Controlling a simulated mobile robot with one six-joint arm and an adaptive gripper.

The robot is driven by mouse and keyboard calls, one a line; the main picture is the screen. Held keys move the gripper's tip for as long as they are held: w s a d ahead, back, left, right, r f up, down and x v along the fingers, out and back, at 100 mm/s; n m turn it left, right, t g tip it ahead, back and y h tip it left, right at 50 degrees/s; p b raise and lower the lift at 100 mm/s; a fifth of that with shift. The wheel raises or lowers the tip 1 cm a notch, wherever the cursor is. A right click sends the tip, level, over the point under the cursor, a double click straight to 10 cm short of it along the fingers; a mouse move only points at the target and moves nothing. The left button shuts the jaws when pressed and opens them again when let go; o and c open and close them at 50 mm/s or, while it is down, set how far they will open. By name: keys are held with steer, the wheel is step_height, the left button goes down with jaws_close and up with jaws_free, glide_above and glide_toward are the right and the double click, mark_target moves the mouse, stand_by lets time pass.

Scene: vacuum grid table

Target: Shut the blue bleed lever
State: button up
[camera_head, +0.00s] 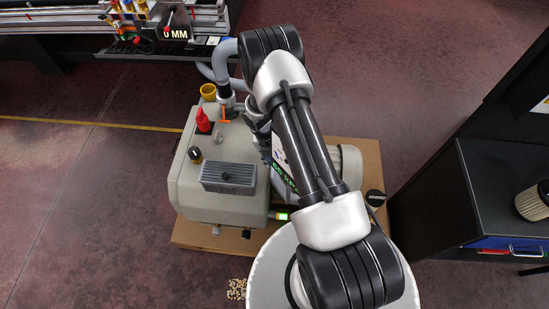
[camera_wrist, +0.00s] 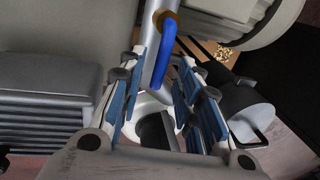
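The blue bleed lever (camera_wrist: 163,60) shows in the wrist view. It hangs from a brass fitting (camera_wrist: 168,18) beside a grey pipe (camera_wrist: 150,22) and slants down and slightly left. My gripper (camera_wrist: 162,72) is open, with blue pads on both fingers. The lever lies in the gap between the fingers as seen from the wrist; I cannot tell whether either pad touches it. In the head view the lever is not visible, and my arm covers most of my gripper beside the beige pump (camera_head: 230,208).
The pump stands on a wooden board (camera_head: 196,237) on the floor. A red part (camera_head: 202,121), a yellow cup (camera_head: 208,92), a black knob (camera_head: 195,154) and a grey ribbed box (camera_head: 228,178) are on it. A dark cabinet (camera_head: 500,170) stands right; a machine bench (camera_head: 165,46) is at the back left.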

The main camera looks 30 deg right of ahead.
step_height(320, 180, up, 12)
steer(key=w+a, duration=0.1)
steer(key=a, duration=0.1)
steer(key=shift+w, duration=0.15)
steer(key=shift+f, duration=0.1)
stand_by(0.5)
steer(key=s+a+r+m+t, duration=0.25)
steer(key=r+m, duration=0.55)
steer(key=r, duration=0.6)
steer(key=s+a+r+m+t, duration=0.1)
steer(key=s+a+r+m, duration=0.25)
steer(key=r+m, duration=0.8)
steer(key=s+a+r+m, duration=0.1)
steer(key=s+r+m, duration=0.2)
steer(key=s, duration=0.3)
steer(key=s+a+r+m+t+y, duration=0.1)
steer(key=s+r+m, duration=0.2)
steer(key=s, duration=0.3)
steer(key=s+a+r+m+t, duration=0.1)
steer(key=s+r+m, duration=0.2)
steer(key=s, duration=0.3)
steer(key=shift+a+r+m+y, duration=0.25)
steer(key=shift+a+m+y, duration=0.15)
steer(key=shift+m, duration=0.05)
